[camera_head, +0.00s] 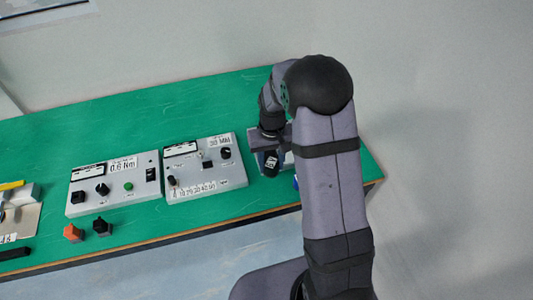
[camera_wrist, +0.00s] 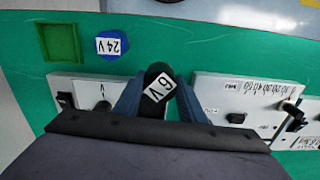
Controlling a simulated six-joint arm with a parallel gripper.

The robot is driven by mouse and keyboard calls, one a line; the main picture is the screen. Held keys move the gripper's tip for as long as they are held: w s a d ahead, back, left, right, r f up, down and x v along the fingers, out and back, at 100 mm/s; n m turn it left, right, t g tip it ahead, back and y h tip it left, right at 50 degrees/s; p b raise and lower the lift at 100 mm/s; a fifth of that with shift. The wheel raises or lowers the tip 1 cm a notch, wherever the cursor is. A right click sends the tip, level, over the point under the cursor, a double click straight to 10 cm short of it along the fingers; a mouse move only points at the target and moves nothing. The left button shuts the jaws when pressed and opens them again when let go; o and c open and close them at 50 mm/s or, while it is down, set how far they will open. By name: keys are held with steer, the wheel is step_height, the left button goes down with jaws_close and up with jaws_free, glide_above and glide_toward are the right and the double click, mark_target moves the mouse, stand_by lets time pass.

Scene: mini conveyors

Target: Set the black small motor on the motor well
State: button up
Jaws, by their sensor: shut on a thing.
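The black small motor (camera_head: 271,163) carries a white label that reads 6 V in the wrist view (camera_wrist: 154,76). My gripper (camera_wrist: 158,104) is shut on it, with one blue-grey finger on each side. In the head view my gripper (camera_head: 270,148) holds the motor at the right part of the green table. A square green recessed holder (camera_wrist: 61,42), which looks like the motor well, is at the upper left of the wrist view. It looks empty and the motor is apart from it. My arm hides that spot in the head view.
A blue round piece labelled 24 V (camera_wrist: 112,44) lies beside the green holder. A grey box (camera_wrist: 84,92) is partly behind my gripper; another box with dials (camera_head: 205,165) stands left. Orange (camera_head: 73,232) and black (camera_head: 102,227) pieces lie near the table's front edge.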

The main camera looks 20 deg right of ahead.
steer(key=w+d+r, duration=0.1)
steer(key=w+r, duration=0.2)
steer(key=w, duration=0.5)
step_height(320, 180, up, 6)
steer(key=m, duration=0.1)
glide_above(267, 154)
steer(key=shift+s, duration=0.1)
steer(key=shift+f, duration=0.1)
steer(key=shift+f+p, duration=1.7)
steer(key=shift+f, duration=3.3)
steer(key=shift+f+b, duration=0.3)
steer(key=shift+f, duration=0.1)
steer(key=shift+f, duration=0.2)
